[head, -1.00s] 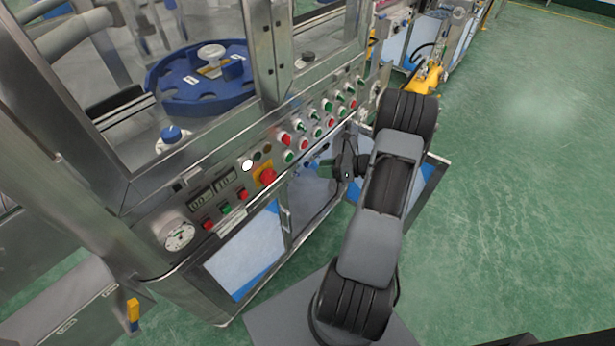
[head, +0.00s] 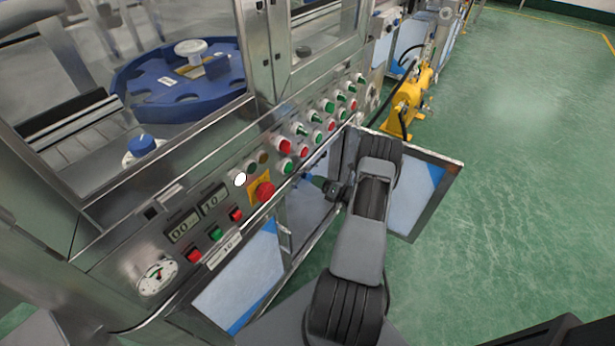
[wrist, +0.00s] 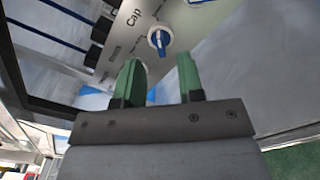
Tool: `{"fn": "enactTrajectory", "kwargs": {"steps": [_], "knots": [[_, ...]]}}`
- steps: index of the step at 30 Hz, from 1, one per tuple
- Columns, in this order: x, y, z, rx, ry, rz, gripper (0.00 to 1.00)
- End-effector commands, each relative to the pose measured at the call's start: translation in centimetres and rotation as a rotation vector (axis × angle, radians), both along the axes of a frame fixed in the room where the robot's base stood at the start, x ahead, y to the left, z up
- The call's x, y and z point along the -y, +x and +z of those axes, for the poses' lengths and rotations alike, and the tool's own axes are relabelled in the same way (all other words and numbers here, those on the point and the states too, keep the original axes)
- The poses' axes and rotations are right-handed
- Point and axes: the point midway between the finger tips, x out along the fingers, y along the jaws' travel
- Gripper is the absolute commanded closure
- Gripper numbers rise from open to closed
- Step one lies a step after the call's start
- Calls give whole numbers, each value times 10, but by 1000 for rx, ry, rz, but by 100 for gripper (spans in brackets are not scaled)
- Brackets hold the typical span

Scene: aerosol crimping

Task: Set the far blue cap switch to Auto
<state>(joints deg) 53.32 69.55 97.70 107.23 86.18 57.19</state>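In the wrist view, a blue switch (wrist: 158,39) with a white ring and white pointer line sits on a pale panel beside the printed word "Cap". Its pointer is near vertical in the picture; I cannot read its position labels. Part of another blue knob (wrist: 196,1) shows at the top edge. I cannot tell which is the far cap switch. My gripper (wrist: 160,80) has two green fingers, apart and empty, with the switch beyond the gap between their tips. In the head view my gripper (head: 322,184) is small and dark beside the machine's lower front, its fingers unclear.
Above my gripper is the sloped control panel (head: 215,262) with buttons, a gauge (head: 158,277) and a red emergency stop (head: 262,191). An open cabinet door (head: 425,195) stands to the right of my arm. Green floor is clear at right.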

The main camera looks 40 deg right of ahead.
Motion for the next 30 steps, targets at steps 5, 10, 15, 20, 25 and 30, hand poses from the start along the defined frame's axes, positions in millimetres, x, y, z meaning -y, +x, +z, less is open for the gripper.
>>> {"fn": "enactTrajectory", "kwargs": {"steps": [5, 10, 15, 20, 25, 30], "knots": [[-11, 27, -1, 1, -1, 5, 65], [-16, 43, -1, 0, -1, 4, 65], [-18, 49, 0, 0, 0, 4, 65], [-19, 50, 0, 0, 0, 3, 65], [-19, 50, 0, 0, 0, 3, 68], [-19, 50, 0, 0, 0, 3, 84]]}}
